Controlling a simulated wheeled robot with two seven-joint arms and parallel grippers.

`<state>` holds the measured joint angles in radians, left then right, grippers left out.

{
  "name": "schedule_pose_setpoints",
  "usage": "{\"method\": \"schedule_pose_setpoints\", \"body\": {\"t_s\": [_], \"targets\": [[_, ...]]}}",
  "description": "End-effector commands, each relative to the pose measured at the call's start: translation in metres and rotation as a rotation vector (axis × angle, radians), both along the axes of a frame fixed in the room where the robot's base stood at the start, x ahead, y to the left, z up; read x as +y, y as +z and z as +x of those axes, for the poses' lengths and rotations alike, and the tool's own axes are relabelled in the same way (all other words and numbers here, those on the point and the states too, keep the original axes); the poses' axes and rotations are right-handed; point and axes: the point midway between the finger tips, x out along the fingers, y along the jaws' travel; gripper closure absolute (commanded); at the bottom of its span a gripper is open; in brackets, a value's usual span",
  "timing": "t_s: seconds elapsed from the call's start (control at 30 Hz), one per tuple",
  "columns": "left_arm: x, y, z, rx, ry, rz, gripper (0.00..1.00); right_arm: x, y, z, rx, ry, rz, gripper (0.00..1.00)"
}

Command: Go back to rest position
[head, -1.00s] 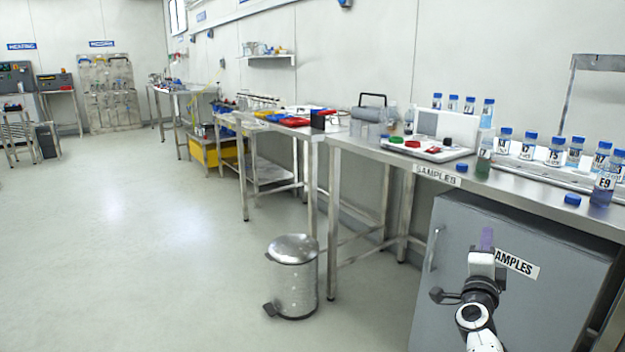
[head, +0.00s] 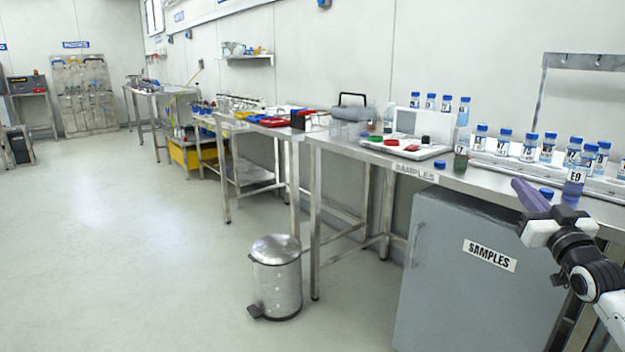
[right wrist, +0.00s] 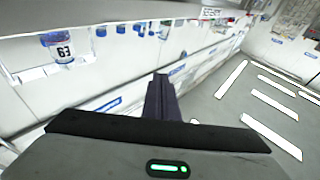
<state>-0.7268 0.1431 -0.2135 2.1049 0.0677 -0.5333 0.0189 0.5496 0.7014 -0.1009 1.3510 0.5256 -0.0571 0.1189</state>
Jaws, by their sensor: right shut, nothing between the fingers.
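My right gripper (head: 530,196) is at the right of the head view, in front of the samples bench's front edge and above the grey cabinet. Its purple fingers are shut together with nothing between them, pointing up and to the left. The shut fingers also show in the right wrist view (right wrist: 160,98), pointing away from the camera. My left gripper is in neither view.
The steel samples bench (head: 345,148) carries several blue-capped bottles, one labelled E9 (head: 574,185), close behind my right gripper. The grey cabinet (head: 440,270) stands under it. A metal pedal bin (head: 276,280) stands on the floor. The floor to the left (head: 130,240) is clear.

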Motion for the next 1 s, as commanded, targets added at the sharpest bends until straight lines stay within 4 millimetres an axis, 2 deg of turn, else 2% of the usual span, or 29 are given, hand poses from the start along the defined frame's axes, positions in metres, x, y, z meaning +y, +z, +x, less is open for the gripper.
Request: {"method": "schedule_pose_setpoints", "body": {"t_s": [0.03,0.17,0.3,0.33,0.47,0.57,0.67,0.8,0.87,1.0], "targets": [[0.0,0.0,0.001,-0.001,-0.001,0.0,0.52,-0.005,-0.015,0.003,0.073,-0.036,-0.067,1.0],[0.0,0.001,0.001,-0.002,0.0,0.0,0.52,-0.029,-0.057,0.004,0.28,-0.16,-0.257,1.0],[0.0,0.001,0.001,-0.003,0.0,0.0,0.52,-0.071,-0.093,-0.011,0.512,-0.336,-0.457,1.0],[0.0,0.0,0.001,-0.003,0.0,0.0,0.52,-0.052,-0.114,-0.011,0.517,-0.292,-0.446,1.0],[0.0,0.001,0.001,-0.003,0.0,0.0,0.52,-0.006,-0.171,-0.024,0.563,-0.203,-0.44,1.0],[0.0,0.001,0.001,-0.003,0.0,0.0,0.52,0.032,-0.217,-0.04,0.604,-0.132,-0.43,1.0],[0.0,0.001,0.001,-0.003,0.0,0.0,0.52,0.075,-0.267,-0.067,0.652,-0.054,-0.409,1.0],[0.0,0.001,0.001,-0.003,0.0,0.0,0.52,0.141,-0.333,-0.12,0.726,0.061,-0.355,1.0],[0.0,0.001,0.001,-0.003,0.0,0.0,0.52,0.169,-0.357,-0.148,0.759,0.109,-0.324,1.0],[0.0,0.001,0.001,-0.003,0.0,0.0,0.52,0.23,-0.402,-0.22,0.834,0.205,-0.233,1.0]]}}
